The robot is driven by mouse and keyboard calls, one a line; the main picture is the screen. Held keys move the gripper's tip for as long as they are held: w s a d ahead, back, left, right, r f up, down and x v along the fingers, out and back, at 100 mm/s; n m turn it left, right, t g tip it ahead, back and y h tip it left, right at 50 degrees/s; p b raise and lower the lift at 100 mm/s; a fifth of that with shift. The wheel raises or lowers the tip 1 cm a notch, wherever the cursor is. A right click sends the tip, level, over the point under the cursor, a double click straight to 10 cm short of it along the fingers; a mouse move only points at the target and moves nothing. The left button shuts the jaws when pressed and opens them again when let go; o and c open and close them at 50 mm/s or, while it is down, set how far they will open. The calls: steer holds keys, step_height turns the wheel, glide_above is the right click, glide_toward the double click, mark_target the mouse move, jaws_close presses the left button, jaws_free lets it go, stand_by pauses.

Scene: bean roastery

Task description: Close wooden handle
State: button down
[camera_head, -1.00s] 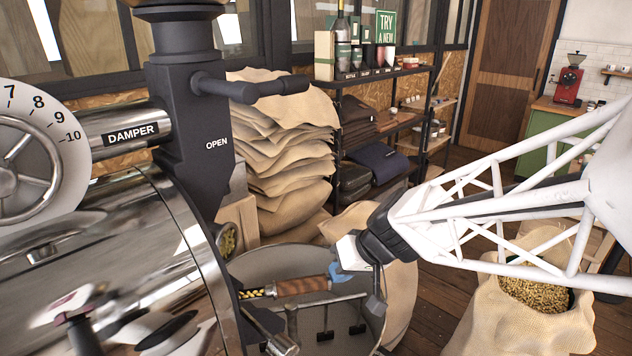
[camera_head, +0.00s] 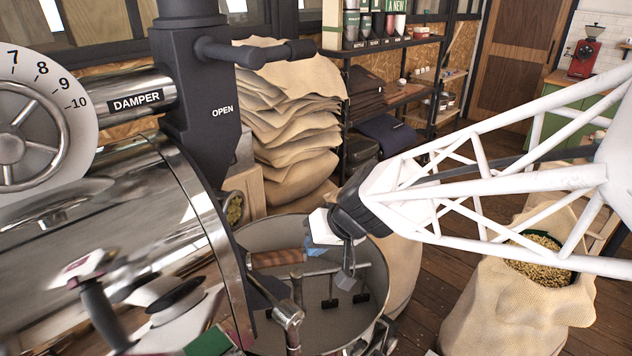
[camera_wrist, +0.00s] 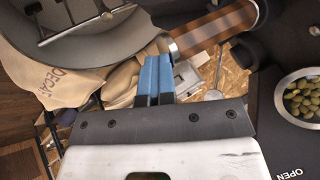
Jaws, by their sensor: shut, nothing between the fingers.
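The striped wooden handle (camera_head: 277,258) sticks out from the dark front of the roaster, above the round cooling tray (camera_head: 270,232). In the wrist view the wooden handle (camera_wrist: 215,28) has metal at both ends, its right end close to the dark front plate. My gripper (camera_head: 312,250) is shut and empty at the handle's outer end. In the wrist view the blue fingertips of my gripper (camera_wrist: 155,72) lie together beside that metal end. Whether they touch it is not clear.
The steel roaster drum (camera_head: 110,255) fills the left, with a dark column (camera_head: 200,100) marked OPEN above. Stirring arms stand in the tray. Burlap sacks (camera_head: 290,120) are stacked behind. An open bean sack (camera_head: 510,310) stands at right on wooden floor.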

steer(key=shift+a, duration=0.1)
stand_by(0.3)
steer(key=s+d+r, duration=0.1)
steer(key=d+r, duration=0.7)
steer(key=d, duration=0.1)
steer(key=shift+s+d, duration=0.25)
steer(key=shift+s, duration=0.15)
steer(key=shift+s, duration=0.1)
stand_by(0.4)
steer(key=s+d+f+m+h, duration=0.3)
steer(key=s+d+h, duration=0.3)
steer(key=s, duration=0.8)
steer(key=shift+d+m+g+h, duration=0.4)
steer(key=shift+d, duration=1.1)
